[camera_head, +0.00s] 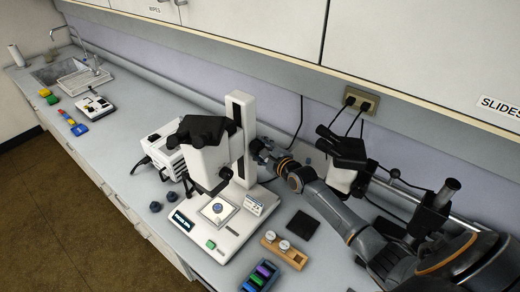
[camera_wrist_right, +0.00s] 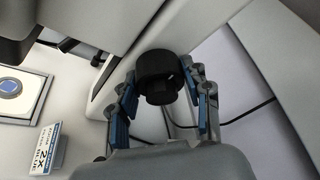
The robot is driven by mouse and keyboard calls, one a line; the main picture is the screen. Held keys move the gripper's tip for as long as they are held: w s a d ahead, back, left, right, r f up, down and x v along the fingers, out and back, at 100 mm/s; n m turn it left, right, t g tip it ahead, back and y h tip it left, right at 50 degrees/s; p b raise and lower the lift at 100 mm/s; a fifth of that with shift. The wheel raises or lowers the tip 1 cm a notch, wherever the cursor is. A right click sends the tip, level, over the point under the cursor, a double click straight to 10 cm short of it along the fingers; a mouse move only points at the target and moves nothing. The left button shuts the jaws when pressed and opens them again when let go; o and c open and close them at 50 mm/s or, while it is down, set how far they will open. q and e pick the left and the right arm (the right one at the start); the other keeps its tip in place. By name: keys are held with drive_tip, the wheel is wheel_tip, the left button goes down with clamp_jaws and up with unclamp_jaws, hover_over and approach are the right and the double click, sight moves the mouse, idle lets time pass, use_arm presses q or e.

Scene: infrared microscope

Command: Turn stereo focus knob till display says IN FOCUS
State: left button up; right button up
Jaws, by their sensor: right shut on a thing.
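The white stereo microscope (camera_head: 212,165) with a black top stands on the bench in the middle of the head view. Its small dark display (camera_head: 182,221) is on the front of the base; its text is too small to read. The black focus knob (camera_wrist_right: 158,75) shows in the right wrist view, beside the white column. My right gripper (camera_head: 262,150) reaches the column from the right. In the right wrist view its blue-padded fingers (camera_wrist_right: 164,90) are on both sides of the knob, shut on it. My left gripper is not in view.
A second microscope (camera_head: 342,155) stands behind my right arm. A wooden block with white-topped jars (camera_head: 284,250) and a tray of coloured items (camera_head: 260,275) are at the front. A black pad (camera_head: 302,225) lies near my arm. A white box (camera_head: 165,148) stands left of the microscope.

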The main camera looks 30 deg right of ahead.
drive_tip(key=shift+f+n+t+h+b, duration=0.2)
drive_tip(key=shift+n+t+h+b, duration=0.25)
drive_tip(key=shift+n+b, duration=0.4)
drive_tip(key=shift+n+t+b, duration=0.35)
drive_tip(key=shift+n+b, duration=0.2)
drive_tip(key=shift+n, duration=0.3)
drive_tip(key=n+t+b, duration=0.1)
drive_tip(key=n+b, duration=0.3)
drive_tip(key=b, duration=0.1)
drive_tip(key=n+t+y+b, duration=0.1)
drive_tip(key=n+t+b, duration=0.1)
drive_tip(key=n+b, duration=0.3)
drive_tip(key=shift+f, duration=0.1)
drive_tip(key=shift+r+n+t+y+b, duration=0.15)
drive_tip(key=shift+n+t+y+b, duration=0.15)
drive_tip(key=shift+n+b, duration=0.5)
drive_tip(key=shift+r+n+t+y+b, duration=0.1)
drive_tip(key=shift+n+t+y+b, duration=0.15)
drive_tip(key=shift+n+b, duration=0.55)
drive_tip(key=o, duration=1.1)
drive_tip(key=shift+o, duration=0.2)
